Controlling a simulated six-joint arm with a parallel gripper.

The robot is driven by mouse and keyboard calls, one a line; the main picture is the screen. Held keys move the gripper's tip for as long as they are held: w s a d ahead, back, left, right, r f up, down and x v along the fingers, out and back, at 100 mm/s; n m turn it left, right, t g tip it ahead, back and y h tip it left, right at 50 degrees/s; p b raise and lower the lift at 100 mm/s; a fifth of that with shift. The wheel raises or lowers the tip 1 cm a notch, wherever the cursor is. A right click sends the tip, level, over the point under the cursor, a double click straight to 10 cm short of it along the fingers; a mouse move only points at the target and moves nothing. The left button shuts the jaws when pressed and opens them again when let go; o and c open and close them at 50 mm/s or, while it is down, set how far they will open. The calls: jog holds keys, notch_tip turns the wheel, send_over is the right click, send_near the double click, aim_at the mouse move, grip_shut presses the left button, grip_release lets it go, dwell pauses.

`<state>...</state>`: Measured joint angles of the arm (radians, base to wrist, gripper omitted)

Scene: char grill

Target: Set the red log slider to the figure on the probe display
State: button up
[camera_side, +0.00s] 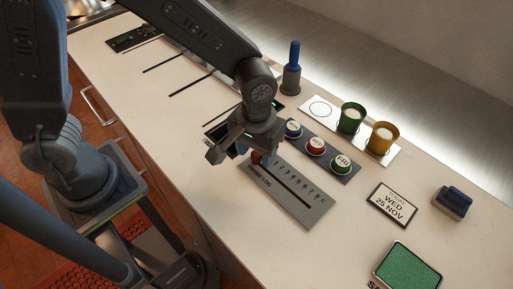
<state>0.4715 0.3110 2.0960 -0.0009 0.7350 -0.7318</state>
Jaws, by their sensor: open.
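The grey log panel (305,213) lies on the counter with a long dark slot and a row of printed figures. Its red slider knob (257,158) shows at the upper-left end of the slot, partly hidden by my gripper. My gripper (241,155) is open, low over that end of the panel, with its fingers close around or beside the knob; I cannot tell whether they touch it. A dark unit partly behind my gripper may be the probe display, but no figure can be read there.
A panel with blue, red and green round pieces (316,146) lies just right of my gripper. Green (351,118) and orange (382,138) cups stand behind it. A blue-handled tool (292,75), date card (392,205), blue block (453,201) and green pad (408,272) are also on the counter.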

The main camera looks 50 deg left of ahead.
aim_at(278, 180)
jog(key=shift+c, duration=0.4)
grip_shut()
jog(key=shift+d, duration=0.1)
jog(key=d, duration=0.6)
jog(key=shift+d, duration=0.15)
jog(key=shift+o, duration=0.4)
grip_release()
jog(key=shift+r, duration=0.1)
